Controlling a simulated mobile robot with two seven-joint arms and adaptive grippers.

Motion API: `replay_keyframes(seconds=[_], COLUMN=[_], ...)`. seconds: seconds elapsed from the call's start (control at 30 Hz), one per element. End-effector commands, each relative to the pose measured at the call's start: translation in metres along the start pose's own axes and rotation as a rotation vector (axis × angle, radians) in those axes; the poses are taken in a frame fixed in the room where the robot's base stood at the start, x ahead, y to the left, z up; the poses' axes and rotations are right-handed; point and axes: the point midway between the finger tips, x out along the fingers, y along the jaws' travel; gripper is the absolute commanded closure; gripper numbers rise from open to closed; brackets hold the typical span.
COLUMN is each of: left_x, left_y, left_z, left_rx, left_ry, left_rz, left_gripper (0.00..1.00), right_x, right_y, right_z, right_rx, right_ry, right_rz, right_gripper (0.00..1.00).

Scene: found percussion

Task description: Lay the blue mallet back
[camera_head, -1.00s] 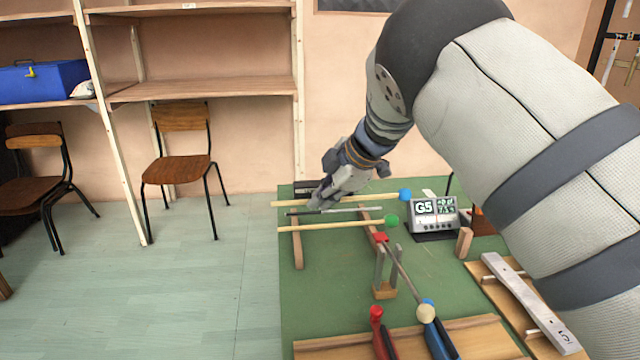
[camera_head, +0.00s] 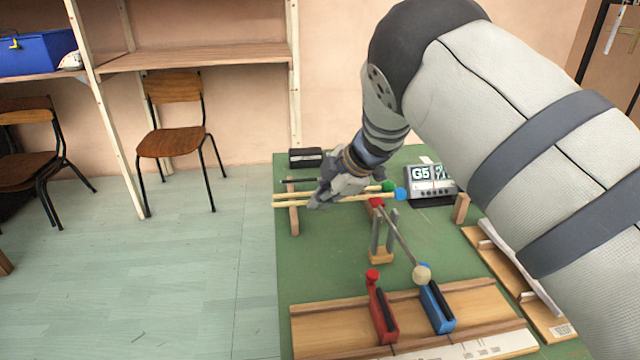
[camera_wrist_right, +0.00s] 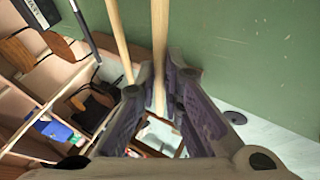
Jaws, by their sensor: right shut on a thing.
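The blue mallet (camera_head: 401,194) has a pale wooden stick and a blue ball head pointing right. My right gripper (camera_head: 322,200) is shut on its stick, which also shows between the fingers in the right wrist view (camera_wrist_right: 160,45). The mallet is level, above or at the wooden rest bars (camera_head: 294,220); the gap cannot be told. The green mallet (camera_head: 388,186) lies just behind it, nearly parallel, its stick partly hidden by the gripper. A dark thin rod (camera_head: 298,181) lies farther back. My left gripper is out of view.
In front are a small wooden stand (camera_head: 381,255) with a pale-headed beater (camera_head: 421,273) and red (camera_head: 381,310) and blue (camera_head: 437,308) handled pieces on a board. A black box (camera_head: 305,158) sits behind. Green table is clear front left.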

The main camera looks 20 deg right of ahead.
Motion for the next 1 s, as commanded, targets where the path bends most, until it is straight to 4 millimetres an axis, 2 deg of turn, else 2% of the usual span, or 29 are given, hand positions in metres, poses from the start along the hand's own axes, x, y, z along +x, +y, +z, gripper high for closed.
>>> replay_keyframes(seconds=[0.03,0.2,1.0], left_x=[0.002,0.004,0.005], left_y=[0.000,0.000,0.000], left_z=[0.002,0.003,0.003], left_rx=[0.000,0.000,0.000], left_ry=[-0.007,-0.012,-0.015], left_rz=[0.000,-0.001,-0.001], left_gripper=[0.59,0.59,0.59], right_x=[0.006,0.014,0.019], right_y=[-0.004,-0.008,-0.011], right_z=[0.003,0.006,0.008], right_rx=[0.000,-0.001,-0.002], right_ry=[-0.001,-0.001,0.000], right_rz=[-0.004,-0.001,0.002], right_gripper=[1.00,1.00,1.00])
